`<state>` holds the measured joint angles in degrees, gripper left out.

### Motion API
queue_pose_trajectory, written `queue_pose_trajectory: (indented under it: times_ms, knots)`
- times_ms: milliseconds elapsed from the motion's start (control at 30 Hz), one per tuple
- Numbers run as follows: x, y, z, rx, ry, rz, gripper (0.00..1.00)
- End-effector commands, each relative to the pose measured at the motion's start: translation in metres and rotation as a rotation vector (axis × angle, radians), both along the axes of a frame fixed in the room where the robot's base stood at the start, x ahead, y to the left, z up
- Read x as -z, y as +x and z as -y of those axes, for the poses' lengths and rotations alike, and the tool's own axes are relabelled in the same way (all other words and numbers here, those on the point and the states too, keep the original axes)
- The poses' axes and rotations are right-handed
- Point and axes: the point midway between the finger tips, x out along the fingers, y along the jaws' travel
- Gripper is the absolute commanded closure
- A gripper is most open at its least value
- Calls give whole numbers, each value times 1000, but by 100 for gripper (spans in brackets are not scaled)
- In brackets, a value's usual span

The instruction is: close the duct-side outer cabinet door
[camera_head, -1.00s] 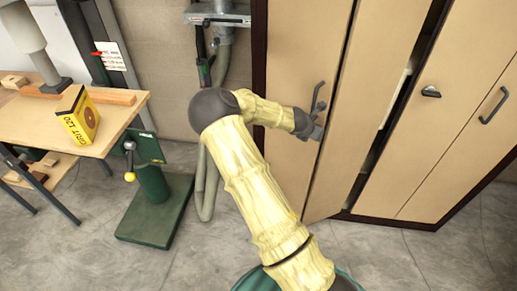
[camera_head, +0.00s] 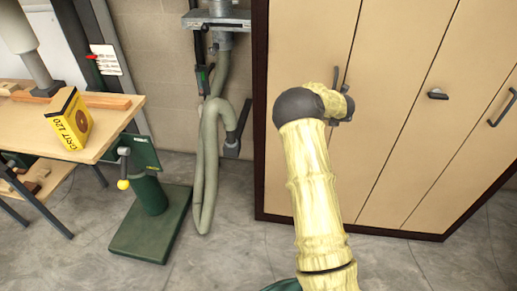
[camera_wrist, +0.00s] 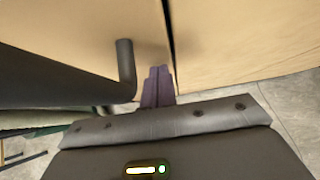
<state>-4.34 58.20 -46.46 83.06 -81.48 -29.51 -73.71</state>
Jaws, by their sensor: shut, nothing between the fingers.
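The duct-side outer cabinet door (camera_head: 305,45) is the leftmost tan panel, beside the duct hose. It looks flush with the cabinet front, with only a thin seam to the panel on its right (camera_head: 395,70). Its dark handle (camera_head: 337,80) is partly hidden behind my arm. In the wrist view the door (camera_wrist: 80,25) and handle (camera_wrist: 125,65) are close up. My gripper (camera_wrist: 160,72) is shut and empty, its purple fingertips at the door front just right of the handle, by the seam. Whether they touch the door I cannot tell. In the head view my wrist mostly hides them.
The grey duct hose (camera_head: 210,150) hangs left of the cabinet. A green machine base (camera_head: 150,225) stands on the floor, and a workbench (camera_head: 110,145) with a yellow grit box (camera_head: 70,122) is further left. The concrete floor (camera_head: 235,255) before the cabinet is clear.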

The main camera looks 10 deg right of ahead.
Motion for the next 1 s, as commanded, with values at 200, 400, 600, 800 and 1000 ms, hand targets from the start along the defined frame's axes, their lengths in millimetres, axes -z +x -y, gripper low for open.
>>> queue_pose_trajectory:
  times_ms: [200,400,600,800,1000]
  knots:
    - [-1,11,-1,-43,0,3,100]
    - [-2,13,0,-45,-1,7,100]
    - [-4,13,2,-41,-2,10,100]
    - [-4,13,2,-38,-4,11,100]
    - [-4,6,1,-37,-4,12,100]
